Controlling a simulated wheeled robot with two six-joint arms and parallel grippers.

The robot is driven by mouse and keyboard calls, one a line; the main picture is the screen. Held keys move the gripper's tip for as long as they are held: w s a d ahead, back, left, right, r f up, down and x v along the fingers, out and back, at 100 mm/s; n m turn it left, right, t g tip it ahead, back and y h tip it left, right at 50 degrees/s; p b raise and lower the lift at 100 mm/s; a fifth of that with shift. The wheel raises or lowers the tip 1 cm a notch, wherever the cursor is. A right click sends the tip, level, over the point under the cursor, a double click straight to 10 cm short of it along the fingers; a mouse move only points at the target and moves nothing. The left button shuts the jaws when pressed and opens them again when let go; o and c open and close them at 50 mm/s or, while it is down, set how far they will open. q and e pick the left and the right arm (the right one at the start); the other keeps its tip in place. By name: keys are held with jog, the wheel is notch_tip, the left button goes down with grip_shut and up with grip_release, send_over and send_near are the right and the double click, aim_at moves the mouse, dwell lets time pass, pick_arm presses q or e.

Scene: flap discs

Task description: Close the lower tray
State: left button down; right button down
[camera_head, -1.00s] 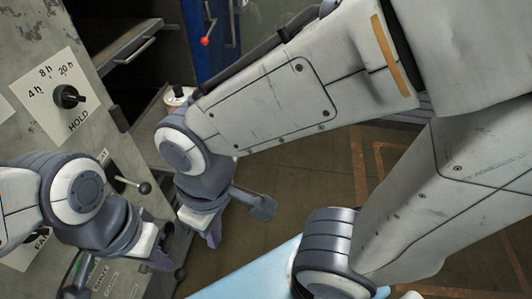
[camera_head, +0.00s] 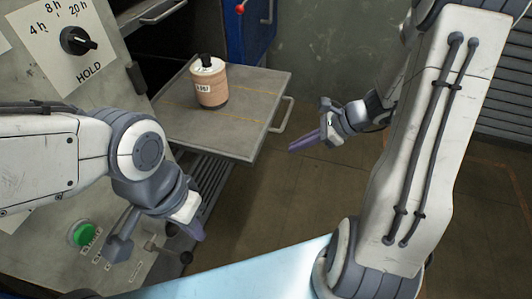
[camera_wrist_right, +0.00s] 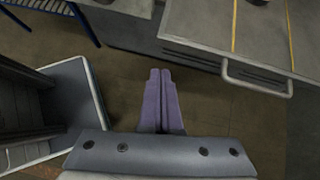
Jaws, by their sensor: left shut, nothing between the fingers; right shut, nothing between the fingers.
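The lower tray (camera_head: 235,88) is a flat grey slide-out shelf with thin yellow lines. It sticks out of the machine, with a bar handle (camera_head: 284,114) on its outer edge. A tan jar with a white lid and black knob (camera_head: 209,84) stands upright on it. My right gripper (camera_head: 303,144) is shut and empty, apart from the tray, beyond its handle side. In the right wrist view, its purple fingers (camera_wrist_right: 160,82) are together, left of the handle (camera_wrist_right: 256,80). My left gripper (camera_head: 192,226) is shut in front of the machine's panel, below the tray.
An upper tray with a handle (camera_head: 158,12) is at the top left. The panel carries a black HOLD dial (camera_head: 77,41), a green button (camera_head: 82,234) and a lever. A blue cabinet (camera_head: 250,38) stands behind. Floor (camera_head: 330,185) is clear between tray and right arm.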

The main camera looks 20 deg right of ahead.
jog(key=d+f+m+t, duration=0.1)
jog(key=d+m, duration=0.1)
jog(key=d, duration=0.1)
jog(key=b, duration=0.1)
send_near(257, 154)
jog(key=d+f+x, duration=0.1)
jog(key=x, duration=0.4)
jog(key=shift+w+a, duration=0.25)
jog(key=shift+a, duration=0.45)
